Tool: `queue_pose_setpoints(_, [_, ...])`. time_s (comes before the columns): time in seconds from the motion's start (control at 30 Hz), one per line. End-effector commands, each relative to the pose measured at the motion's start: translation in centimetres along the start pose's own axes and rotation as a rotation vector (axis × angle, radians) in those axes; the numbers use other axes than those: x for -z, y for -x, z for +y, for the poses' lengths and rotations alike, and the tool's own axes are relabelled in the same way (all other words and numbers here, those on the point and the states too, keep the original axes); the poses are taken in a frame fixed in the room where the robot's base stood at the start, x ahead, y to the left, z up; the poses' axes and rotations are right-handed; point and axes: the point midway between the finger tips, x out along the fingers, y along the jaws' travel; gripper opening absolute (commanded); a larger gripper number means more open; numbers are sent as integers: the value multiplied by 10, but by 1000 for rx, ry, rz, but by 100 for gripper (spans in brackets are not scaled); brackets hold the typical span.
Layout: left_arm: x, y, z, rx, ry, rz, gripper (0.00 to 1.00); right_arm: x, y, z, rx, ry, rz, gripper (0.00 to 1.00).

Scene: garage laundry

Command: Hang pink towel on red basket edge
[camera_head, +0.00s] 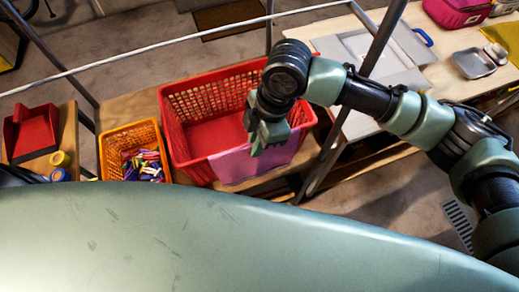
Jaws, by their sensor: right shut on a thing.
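The red basket (172,128) stands on a wooden surface in the middle of the head view. The pink towel (232,166) lies across its near edge, toward the right corner, and covers part of the near wall. My right gripper (262,147) reaches down over that near edge and is shut on the towel; its fingertips hide part of the cloth. I cannot tell how far the towel hangs on either side of the edge. My left gripper is not in view.
An orange basket (108,141) of colourful clothespins stands left of the red one. A red dustpan (33,133) lies at far left. A white line (150,49) and dark frame bars cross above. A metal tray (473,63) and pink bag (455,12) sit at upper right.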

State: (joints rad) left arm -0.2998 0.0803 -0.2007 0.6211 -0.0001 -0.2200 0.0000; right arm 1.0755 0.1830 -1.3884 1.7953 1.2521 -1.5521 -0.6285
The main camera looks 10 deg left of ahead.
Motion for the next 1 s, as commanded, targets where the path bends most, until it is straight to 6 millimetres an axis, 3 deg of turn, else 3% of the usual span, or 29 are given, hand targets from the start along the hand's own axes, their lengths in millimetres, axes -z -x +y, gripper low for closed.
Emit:
queue_pose_setpoints(0.67, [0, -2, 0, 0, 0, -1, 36, 1, -1, 54, 0, 0, 1, 0])
queue_pose_setpoints(1.0, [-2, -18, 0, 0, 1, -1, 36, -7, -31, 52, 1, 1, 2, 0])
